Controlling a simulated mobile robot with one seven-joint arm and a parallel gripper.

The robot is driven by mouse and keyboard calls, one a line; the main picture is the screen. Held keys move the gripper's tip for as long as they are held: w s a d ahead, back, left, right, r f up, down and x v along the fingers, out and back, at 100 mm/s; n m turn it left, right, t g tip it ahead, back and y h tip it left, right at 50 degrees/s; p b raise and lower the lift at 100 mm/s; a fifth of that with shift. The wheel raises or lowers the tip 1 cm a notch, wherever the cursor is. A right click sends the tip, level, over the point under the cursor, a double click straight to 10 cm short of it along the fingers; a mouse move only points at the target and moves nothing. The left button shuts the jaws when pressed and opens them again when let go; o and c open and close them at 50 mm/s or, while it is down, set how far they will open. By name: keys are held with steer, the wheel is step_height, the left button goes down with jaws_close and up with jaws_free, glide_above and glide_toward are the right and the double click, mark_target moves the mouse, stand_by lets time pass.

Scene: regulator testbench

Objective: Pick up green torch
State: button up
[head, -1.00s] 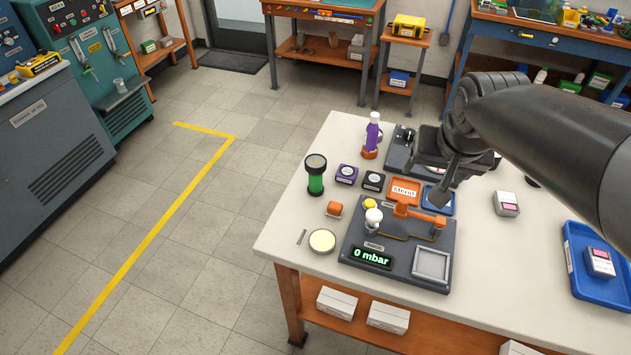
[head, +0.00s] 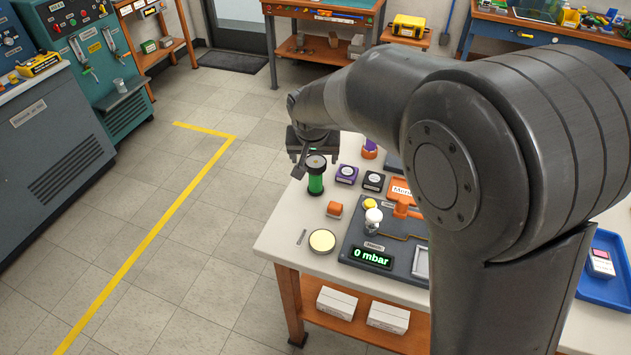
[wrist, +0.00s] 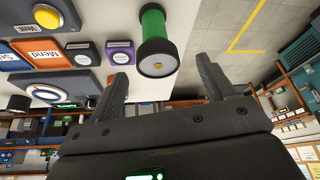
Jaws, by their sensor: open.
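The green torch (head: 316,178) stands upright near the left edge of the white table, with a green body and a black head on top. In the wrist view the torch (wrist: 156,40) shows its pale lens face, just beyond and between my fingers. My gripper (head: 301,168) is just above and slightly left of the torch's head in the head view. In the wrist view my gripper (wrist: 160,82) has its two fingers apart with nothing between them. In the head view part of the torch's top is overlapped by my gripper.
Purple and black labelled boxes (head: 346,174) stand right of the torch. My arm hides the table's right middle. Floor left of the table (head: 262,240) is clear.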

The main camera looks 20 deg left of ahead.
mark_target(316, 181)
steer(key=shift+x, duration=3.55)
steer(key=shift+w+d, duration=0.1)
steer(key=shift+d, duration=0.05)
steer(key=shift+c, duration=0.2)
steer(key=c, duration=1.2)
